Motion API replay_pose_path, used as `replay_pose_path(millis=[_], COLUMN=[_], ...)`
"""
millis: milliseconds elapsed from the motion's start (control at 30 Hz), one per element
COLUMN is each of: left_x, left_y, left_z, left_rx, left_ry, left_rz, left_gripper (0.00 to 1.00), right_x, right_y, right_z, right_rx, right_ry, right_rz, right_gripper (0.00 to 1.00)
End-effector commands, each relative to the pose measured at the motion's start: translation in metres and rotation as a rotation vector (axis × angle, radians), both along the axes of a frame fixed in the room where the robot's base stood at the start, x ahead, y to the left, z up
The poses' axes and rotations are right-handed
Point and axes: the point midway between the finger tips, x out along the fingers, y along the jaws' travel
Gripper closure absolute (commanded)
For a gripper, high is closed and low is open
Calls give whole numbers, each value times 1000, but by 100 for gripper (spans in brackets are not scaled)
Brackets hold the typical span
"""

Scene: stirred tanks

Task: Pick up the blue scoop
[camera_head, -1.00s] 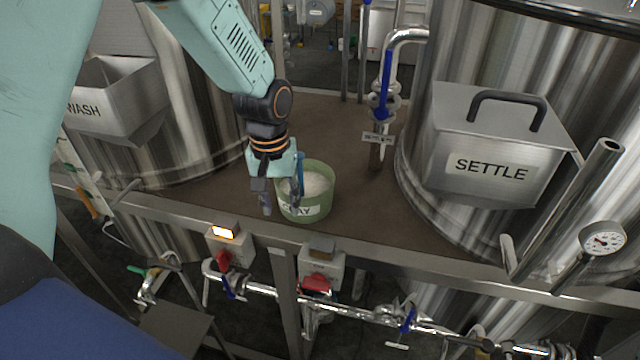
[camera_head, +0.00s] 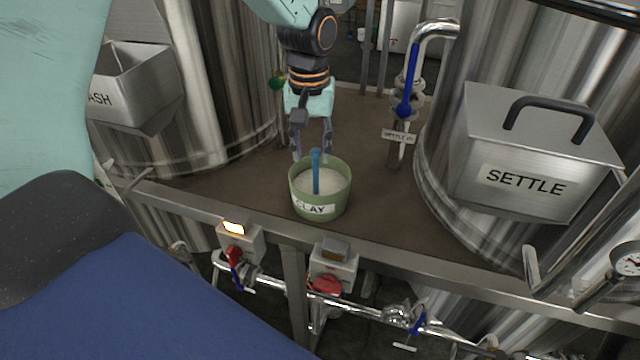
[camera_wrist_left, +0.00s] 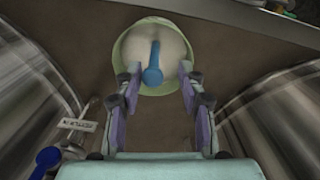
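The blue scoop (camera_head: 316,172) stands upright in a green tub (camera_head: 320,210) labelled CLAY, its lower part sunk in pale powder (camera_head: 330,182). The tub stands on the brown deck near its front rail. My left gripper (camera_head: 312,158) is open, pointing down just behind the tub, with its fingertips near the tub's back rim. In the left wrist view the scoop (camera_wrist_left: 153,72) lies between and just beyond the two spread fingers (camera_wrist_left: 158,75), and nothing is held. My right gripper is out of view.
A steel tank with a SETTLE box (camera_head: 535,165) stands at the right, and another with a WASH box (camera_head: 135,90) at the left. A pipe with a blue handle (camera_head: 409,80) rises behind right. A metal rail (camera_head: 400,255) runs along the front.

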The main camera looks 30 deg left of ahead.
Motion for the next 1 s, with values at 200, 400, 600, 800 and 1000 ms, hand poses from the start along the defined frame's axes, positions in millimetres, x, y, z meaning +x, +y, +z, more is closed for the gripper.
replay_pose_path(millis=[200, 400, 600, 800, 1000], left_x=[0, 3, 6, 6, 6], left_y=[-1, -5, -6, -6, -6], left_z=[-23, -46, -70, -75, -75], left_rx=[1, 2, 1, 0, 0], left_ry=[4, 5, 4, 0, 0], left_rz=[-1, -4, -5, -5, -5], left_gripper=[61, 61, 61, 61, 68], right_x=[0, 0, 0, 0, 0], right_y=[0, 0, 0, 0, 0], right_z=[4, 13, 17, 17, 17], right_rx=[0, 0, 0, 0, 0], right_ry=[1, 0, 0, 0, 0], right_rz=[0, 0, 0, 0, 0], right_gripper=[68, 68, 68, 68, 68])
